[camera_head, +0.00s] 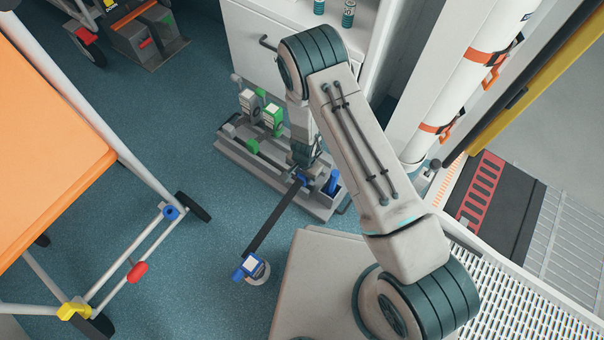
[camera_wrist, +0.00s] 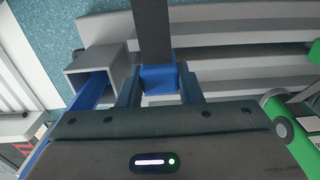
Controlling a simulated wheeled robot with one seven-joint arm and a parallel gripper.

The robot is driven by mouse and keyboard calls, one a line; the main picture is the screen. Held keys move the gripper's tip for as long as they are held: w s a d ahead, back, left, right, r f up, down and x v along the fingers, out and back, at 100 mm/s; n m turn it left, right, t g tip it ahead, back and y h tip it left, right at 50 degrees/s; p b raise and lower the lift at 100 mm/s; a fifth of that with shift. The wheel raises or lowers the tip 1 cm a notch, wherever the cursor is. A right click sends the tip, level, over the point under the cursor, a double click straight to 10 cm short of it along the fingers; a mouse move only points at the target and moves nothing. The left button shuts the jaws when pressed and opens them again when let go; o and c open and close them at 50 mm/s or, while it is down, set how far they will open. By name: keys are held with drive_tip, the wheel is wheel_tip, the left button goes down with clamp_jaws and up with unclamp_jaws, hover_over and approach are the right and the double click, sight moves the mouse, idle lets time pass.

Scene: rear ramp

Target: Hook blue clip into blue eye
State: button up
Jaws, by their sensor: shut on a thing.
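My gripper (camera_head: 301,173) is shut on the blue clip (camera_head: 303,181) above the right end of a grey floor rack. In the wrist view the clip (camera_wrist: 159,77) sits between the fingers (camera_wrist: 159,84), with a dark strap (camera_wrist: 153,30) running away from it. In the head view the strap (camera_head: 275,218) slants down to a blue-and-white buckle (camera_head: 249,265) at a round floor mount. A blue fitting (camera_head: 170,212), apparently the blue eye, is on the trolley's lower frame at left, well apart from the clip. Its opening is too small to make out.
The grey rack (camera_head: 235,150) holds green parts (camera_head: 272,118) and a blue upright piece (camera_head: 332,182) beside my gripper. The orange-topped trolley (camera_head: 50,150) also has red (camera_head: 137,271) and yellow (camera_head: 73,310) fittings. Open floor (camera_head: 190,130) lies between trolley and rack.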

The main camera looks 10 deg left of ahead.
drive_tip(key=o, duration=1.1)
wheel_tip(320, 180, up, 14)
drive_tip(key=p, duration=0.6)
drive_tip(key=shift+a, duration=0.15)
